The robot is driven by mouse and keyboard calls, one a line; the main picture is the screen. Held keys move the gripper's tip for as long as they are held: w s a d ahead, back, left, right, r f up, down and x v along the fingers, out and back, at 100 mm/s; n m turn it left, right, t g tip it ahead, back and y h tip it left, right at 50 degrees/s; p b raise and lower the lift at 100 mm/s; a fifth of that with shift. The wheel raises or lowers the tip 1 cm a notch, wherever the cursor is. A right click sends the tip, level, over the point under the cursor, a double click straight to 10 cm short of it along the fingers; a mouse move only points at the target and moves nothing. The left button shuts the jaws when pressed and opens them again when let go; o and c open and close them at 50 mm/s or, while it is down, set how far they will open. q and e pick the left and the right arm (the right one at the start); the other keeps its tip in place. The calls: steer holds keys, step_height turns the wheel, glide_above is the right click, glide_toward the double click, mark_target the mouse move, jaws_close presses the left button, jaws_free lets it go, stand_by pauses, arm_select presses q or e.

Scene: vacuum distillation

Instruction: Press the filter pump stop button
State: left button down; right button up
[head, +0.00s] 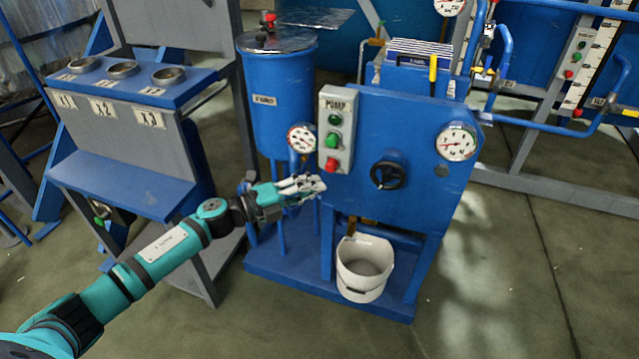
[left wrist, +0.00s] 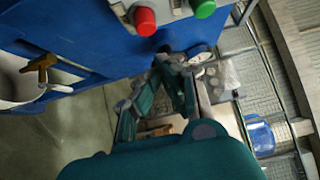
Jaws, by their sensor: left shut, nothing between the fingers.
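The pump control box (head: 337,131) is a grey panel labelled PUMP on the front of the blue filter unit. It carries green buttons (head: 333,140) and a red button (head: 331,165) at its bottom. In the left wrist view the red button (left wrist: 145,21) and a green button (left wrist: 204,8) show at the top. My left gripper (head: 318,185) is shut and empty, just below and slightly left of the red button in the head view. In the left wrist view its fingers (left wrist: 170,55) lie below the red button, apart from it in the picture. My right gripper is not in view.
A gauge (head: 302,138) sits left of the control box; a black handwheel (head: 387,175) and another gauge (head: 456,142) sit to its right. A white bucket (head: 364,268) stands below. A grey and blue stand (head: 130,180) is at left. Floor at right is clear.

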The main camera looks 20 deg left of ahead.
arm_select(q)
steer(key=v, duration=0.8)
steer(key=shift+w, duration=0.2)
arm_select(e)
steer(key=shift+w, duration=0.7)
arm_select(q)
steer(key=shift+a+f, duration=0.1)
steer(key=shift+f, duration=0.05)
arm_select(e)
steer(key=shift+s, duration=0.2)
